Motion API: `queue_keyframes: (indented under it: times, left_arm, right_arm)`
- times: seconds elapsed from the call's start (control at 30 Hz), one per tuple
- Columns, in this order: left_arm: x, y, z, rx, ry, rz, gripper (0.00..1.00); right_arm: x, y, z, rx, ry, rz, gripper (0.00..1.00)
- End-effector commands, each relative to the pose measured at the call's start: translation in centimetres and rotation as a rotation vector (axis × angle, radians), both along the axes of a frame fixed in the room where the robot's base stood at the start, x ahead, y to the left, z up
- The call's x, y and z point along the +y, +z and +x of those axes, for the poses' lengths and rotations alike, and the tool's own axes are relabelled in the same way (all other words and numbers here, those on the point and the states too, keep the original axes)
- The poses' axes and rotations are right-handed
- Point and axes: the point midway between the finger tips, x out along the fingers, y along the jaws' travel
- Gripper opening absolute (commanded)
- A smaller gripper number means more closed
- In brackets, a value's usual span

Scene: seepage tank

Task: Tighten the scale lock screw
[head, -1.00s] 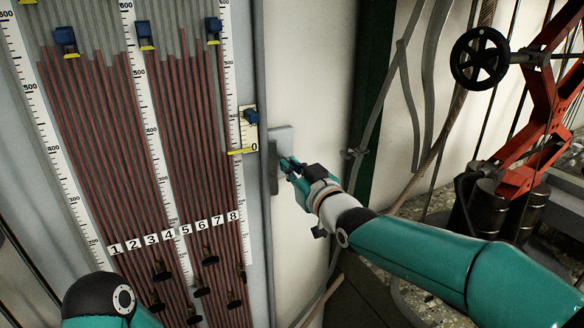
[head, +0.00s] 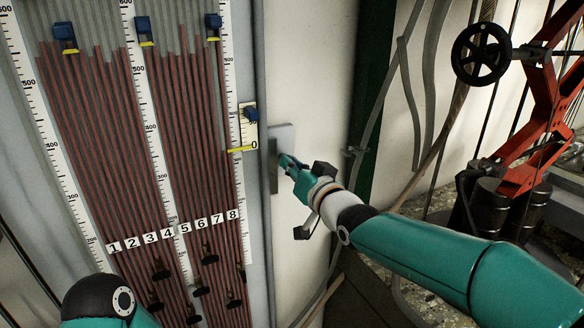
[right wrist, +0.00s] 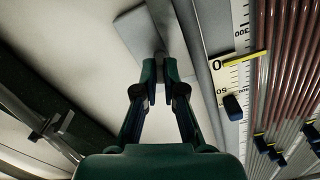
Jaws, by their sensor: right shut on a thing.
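My right gripper (head: 285,161) is at the grey bracket (head: 284,136) beside the right edge of the tube panel. In the right wrist view its fingers (right wrist: 160,68) are close together on a small grey part, which I take to be the lock screw; the fingers hide most of it. The grey bracket (right wrist: 142,32) shows just beyond the fingertips. The short white scale (head: 249,126) with its 0 mark stands left of the bracket, with a yellow pointer (head: 241,150) and a blue block (head: 251,114). My left gripper is out of view.
The panel holds many red-brown tubes (head: 110,150) with white rulers and several blue sliders (head: 65,33). Grey hoses (head: 412,100) hang right of the bracket. A red frame (head: 550,90) with a black handwheel (head: 481,56) stands at the right.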

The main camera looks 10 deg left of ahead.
Motion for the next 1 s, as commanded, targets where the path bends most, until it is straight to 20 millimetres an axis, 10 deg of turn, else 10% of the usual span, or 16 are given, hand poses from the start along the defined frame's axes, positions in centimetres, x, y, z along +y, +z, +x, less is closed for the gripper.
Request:
queue_keyframes:
  times: [1.0]
  left_arm:
    - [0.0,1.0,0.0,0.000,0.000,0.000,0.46]
  right_arm:
    - [-0.5,-0.2,0.3,0.541,-0.006,0.799,0.00]
